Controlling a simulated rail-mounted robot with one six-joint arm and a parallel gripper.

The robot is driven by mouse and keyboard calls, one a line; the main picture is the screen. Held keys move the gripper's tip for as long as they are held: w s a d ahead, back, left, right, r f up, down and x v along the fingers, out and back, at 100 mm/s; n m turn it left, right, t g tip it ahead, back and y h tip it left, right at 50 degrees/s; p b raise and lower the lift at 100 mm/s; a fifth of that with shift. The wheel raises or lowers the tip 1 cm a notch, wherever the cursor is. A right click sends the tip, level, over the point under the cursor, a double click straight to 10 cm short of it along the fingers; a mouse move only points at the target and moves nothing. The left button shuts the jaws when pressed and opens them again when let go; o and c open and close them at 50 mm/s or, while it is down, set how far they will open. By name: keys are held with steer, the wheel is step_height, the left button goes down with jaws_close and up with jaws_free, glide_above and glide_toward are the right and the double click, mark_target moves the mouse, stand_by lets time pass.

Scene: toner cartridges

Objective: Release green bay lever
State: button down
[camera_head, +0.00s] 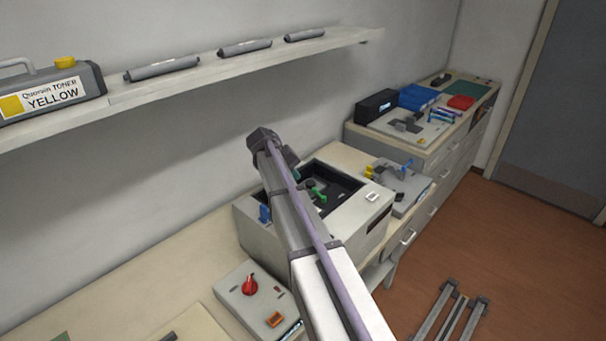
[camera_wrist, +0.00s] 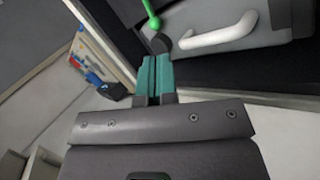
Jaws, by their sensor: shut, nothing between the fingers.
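The green lever (camera_head: 318,192) stands in the dark open bay of the light grey printer-like machine (camera_head: 345,228). In the wrist view the green lever (camera_wrist: 152,16) is a thin stem with a rounded knob, rising from a dark hub at the top of the picture. My gripper (camera_wrist: 153,60) has teal fingers, closed together and empty. Their tips are just below the lever's dark hub in the picture; I cannot tell if they touch it. In the head view my arm covers part of the bay and most of my gripper.
A white curved handle (camera_wrist: 220,34) on a grey part lies right of the lever. A panel with a red knob (camera_head: 250,286) is in front. A wall shelf (camera_head: 215,82) holds cartridges above.

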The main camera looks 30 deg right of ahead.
steer(key=p+v, duration=0.3)
steer(key=v, duration=0.3)
steer(key=shift+w+r+p, duration=0.2)
steer(key=shift+p, duration=0.15)
